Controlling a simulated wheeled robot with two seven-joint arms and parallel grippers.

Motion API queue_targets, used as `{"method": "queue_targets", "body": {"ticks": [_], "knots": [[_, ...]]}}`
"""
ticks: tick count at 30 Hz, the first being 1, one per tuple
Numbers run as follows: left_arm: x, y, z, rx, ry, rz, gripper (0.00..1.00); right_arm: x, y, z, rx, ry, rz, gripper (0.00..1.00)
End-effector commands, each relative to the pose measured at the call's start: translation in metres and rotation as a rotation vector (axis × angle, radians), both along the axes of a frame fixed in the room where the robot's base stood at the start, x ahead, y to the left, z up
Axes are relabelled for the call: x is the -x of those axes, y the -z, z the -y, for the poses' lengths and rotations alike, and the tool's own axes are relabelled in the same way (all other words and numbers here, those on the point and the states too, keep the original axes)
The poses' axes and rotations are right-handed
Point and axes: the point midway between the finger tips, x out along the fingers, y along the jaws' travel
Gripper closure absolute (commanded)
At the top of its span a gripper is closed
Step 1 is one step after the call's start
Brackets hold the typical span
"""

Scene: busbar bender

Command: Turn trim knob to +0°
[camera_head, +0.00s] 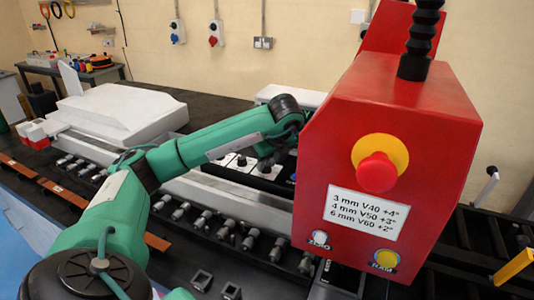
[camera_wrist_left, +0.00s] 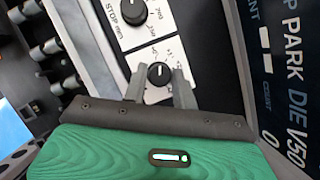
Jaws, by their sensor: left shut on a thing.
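The trim knob (camera_wrist_left: 158,73) is a small black knob with a white pointer line on a white scale plate (camera_wrist_left: 146,58) in the left wrist view. My left gripper (camera_wrist_left: 159,82) has one grey finger on each side of it and is shut on it. The scale figures around this knob are too small and partly covered to read. In the head view my left arm reaches over the machine to the panel behind the red box, and the fingertips and knob cannot be made out there. My right gripper is not in view.
A larger black knob (camera_wrist_left: 134,11) marked "STOP mm" sits above the trim knob. A dark panel (camera_wrist_left: 285,70) with "PARK" and "DIE V50" lies to the right. The red box (camera_head: 340,130) carries an emergency stop (camera_head: 377,172) and a label (camera_head: 366,212) reading "3 mm V40 +4°", "4 mm V50 +3°", "6 mm V60 +2°".

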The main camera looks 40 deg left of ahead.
Motion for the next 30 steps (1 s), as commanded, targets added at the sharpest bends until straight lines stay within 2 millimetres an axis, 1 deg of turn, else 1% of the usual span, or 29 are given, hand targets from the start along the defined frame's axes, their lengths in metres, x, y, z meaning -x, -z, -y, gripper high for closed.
{"method": "queue_targets", "body": {"ticks": [1, 9, 26, 27, 29, 30], "knots": [[0.000, -0.005, 0.000, 0.000, -0.027, -0.001, 0.95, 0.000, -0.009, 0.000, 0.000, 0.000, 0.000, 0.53], [-0.001, -0.002, 0.000, 0.000, -0.128, -0.001, 0.95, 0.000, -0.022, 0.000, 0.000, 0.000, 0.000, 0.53], [-0.001, 0.001, 0.000, 0.001, -0.156, -0.001, 0.95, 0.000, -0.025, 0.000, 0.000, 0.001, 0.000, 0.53], [-0.001, 0.001, 0.000, 0.001, -0.156, -0.001, 0.67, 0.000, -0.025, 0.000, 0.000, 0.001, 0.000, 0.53], [-0.001, 0.001, 0.000, 0.001, -0.156, -0.001, 0.55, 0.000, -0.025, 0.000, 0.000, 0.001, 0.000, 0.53], [-0.001, 0.001, 0.000, 0.001, -0.156, -0.001, 0.51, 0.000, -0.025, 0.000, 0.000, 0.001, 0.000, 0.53]]}}
